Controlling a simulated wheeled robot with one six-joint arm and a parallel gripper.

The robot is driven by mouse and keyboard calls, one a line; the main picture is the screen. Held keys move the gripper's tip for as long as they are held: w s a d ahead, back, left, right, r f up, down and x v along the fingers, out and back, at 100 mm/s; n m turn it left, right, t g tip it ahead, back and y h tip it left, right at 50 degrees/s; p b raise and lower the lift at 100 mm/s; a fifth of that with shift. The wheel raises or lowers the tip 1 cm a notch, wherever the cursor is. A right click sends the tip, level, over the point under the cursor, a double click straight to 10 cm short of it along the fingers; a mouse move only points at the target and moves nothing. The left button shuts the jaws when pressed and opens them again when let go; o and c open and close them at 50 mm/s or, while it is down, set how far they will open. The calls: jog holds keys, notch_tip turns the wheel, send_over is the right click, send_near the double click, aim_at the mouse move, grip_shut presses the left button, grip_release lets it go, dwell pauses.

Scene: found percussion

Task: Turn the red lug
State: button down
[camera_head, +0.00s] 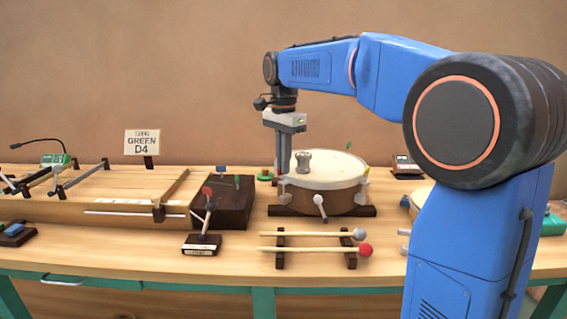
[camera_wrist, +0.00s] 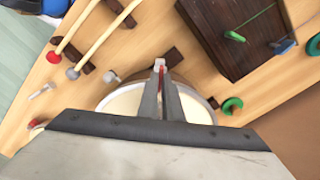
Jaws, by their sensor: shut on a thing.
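The drum (camera_head: 300,199) stands on a dark base on the bench, with a pale head and pale metal lugs around its shell. In the wrist view the drum (camera_wrist: 122,103) lies partly behind my fingers. My gripper (camera_head: 283,180) points straight down at the drum's left side. In the wrist view my gripper (camera_wrist: 161,85) has its two fingers close together, shut on the red lug (camera_wrist: 160,66) at the drum's edge. Only a small red and whitish part of the lug shows beyond the fingertips. In the head view the lug is mostly hidden by the fingers.
A small metal weight (camera_head: 303,161) sits on the drum head near my fingers. Two mallets (camera_head: 312,249) lie on a rack in front of the drum. A dark wooden box (camera_head: 222,203) stands left of it.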

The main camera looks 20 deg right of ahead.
dwell(0.4)
jog(key=c, duration=1.9)
grip_release()
jog(key=shift+c, duration=0.2)
jog(key=shift+r, duration=0.1)
notch_tip(320, 180, up, 17)
jog(key=shift+r, duration=0.15)
